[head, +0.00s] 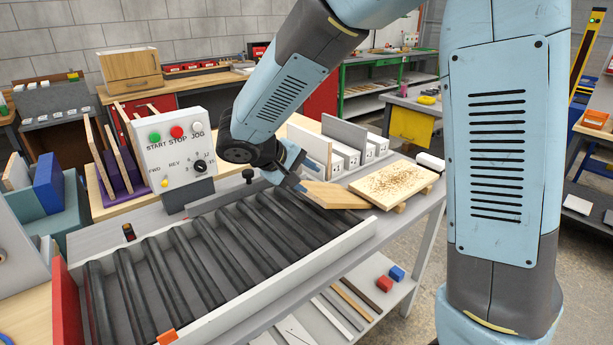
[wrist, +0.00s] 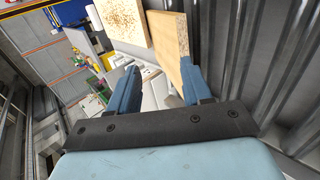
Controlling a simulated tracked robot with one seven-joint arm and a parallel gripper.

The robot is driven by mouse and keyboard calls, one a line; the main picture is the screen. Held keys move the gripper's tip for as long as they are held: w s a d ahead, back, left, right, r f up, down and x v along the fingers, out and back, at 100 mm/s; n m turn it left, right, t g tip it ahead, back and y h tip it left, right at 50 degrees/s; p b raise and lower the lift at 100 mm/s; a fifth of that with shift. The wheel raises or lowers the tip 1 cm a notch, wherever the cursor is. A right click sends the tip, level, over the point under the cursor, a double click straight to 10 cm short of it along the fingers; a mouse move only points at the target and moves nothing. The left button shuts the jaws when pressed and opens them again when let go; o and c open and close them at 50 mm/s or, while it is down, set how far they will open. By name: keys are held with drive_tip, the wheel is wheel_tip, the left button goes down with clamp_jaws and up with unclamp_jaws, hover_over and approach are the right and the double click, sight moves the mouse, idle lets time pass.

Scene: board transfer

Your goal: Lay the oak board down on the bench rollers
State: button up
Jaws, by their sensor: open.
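The oak board (head: 335,195), plain and light brown, is at the right end of the bench rollers (head: 205,245), beside a speckled board (head: 398,180). It looks roughly flat; I cannot tell how much of its underside touches the rollers. My gripper (head: 298,180) is at the board's left end, low over the rollers. In the wrist view, the blue fingers (wrist: 158,68) are spread apart. The oak board (wrist: 167,45) reaches in between them, close to the right finger, with a gap on the left. Dark metal rollers (wrist: 265,55) lie to its right.
A control box (head: 172,150) with buttons and a dial stands behind the rollers. White socket boxes (head: 345,158) stand behind the oak board. A pale rail (head: 280,285) edges the rollers in front. The rollers' left and middle stretch is clear.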

drive_tip(key=shift+s, duration=0.1)
drive_tip(key=shift+s+a+r, duration=0.35)
drive_tip(key=shift+s+a, duration=0.05)
drive_tip(key=shift+a, duration=0.25)
drive_tip(key=shift+s+a+r, duration=0.3)
drive_tip(key=shift+s+a, duration=0.1)
drive_tip(key=shift+a, duration=0.2)
drive_tip(key=o, duration=0.6)
drive_tip(key=shift+c, duration=0.2)
drive_tip(key=shift+r, duration=0.1)
wheel_tip(320, 180, up, 7)
drive_tip(key=s+a, duration=0.1)
drive_tip(key=shift+a, duration=0.4)
drive_tip(key=shift+s, duration=0.1)
